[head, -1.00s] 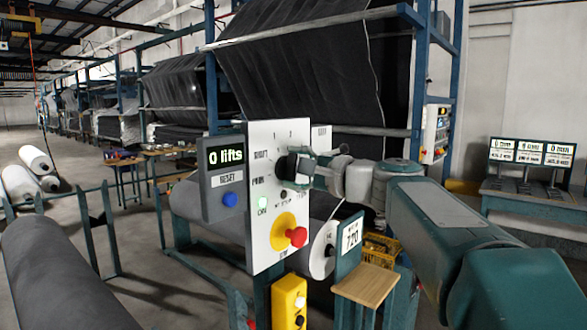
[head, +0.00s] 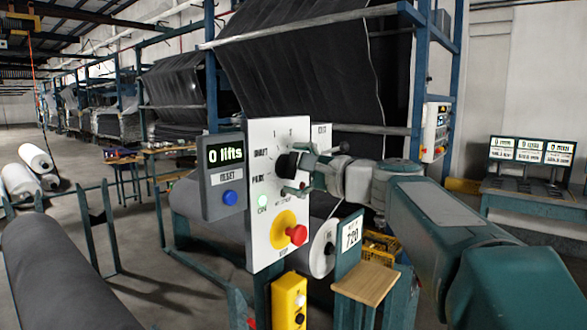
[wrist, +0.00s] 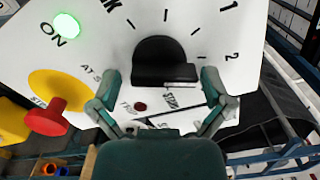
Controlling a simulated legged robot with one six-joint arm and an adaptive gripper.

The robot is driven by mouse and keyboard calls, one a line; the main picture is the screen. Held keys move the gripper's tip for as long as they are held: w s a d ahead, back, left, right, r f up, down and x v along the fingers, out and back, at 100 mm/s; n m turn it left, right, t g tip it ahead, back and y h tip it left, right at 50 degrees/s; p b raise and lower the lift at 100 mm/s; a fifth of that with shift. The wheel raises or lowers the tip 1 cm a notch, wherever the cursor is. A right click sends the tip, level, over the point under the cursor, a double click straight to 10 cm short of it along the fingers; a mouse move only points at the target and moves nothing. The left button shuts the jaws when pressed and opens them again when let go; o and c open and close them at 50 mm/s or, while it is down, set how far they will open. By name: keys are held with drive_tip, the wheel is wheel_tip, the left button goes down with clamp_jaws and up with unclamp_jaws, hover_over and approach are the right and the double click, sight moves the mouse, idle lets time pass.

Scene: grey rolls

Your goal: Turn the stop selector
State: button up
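The stop selector, a black round knob (head: 286,164), sits on the white upright panel (head: 266,226) and fills the upper middle of the wrist view (wrist: 164,60). Printed ticks and labels surround it, some hidden by my gripper. My gripper (head: 303,170) is in front of the knob. In the wrist view my gripper (wrist: 160,78) has its two fingers wide apart, one to each side of the knob's lower edge. No finger visibly touches the knob.
A red mushroom button (head: 296,235) on a yellow plate and a lit green lamp (head: 262,201) are below the knob. A grey box with a "0 lifts" display and blue button (head: 230,197) adjoins the panel's left. A wooden-topped stand (head: 364,282) is below my arm.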

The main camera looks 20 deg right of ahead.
drive_tip(key=shift+r, duration=0.1)
drive_tip(key=v, duration=1.2)
drive_tip(key=shift+m, duration=0.3)
drive_tip(key=x, duration=1.2)
drive_tip(key=shift+s+a+r, duration=0.15)
drive_tip(key=shift+s+a, duration=0.05)
drive_tip(key=shift+a, duration=0.05)
drive_tip(key=c, duration=1)
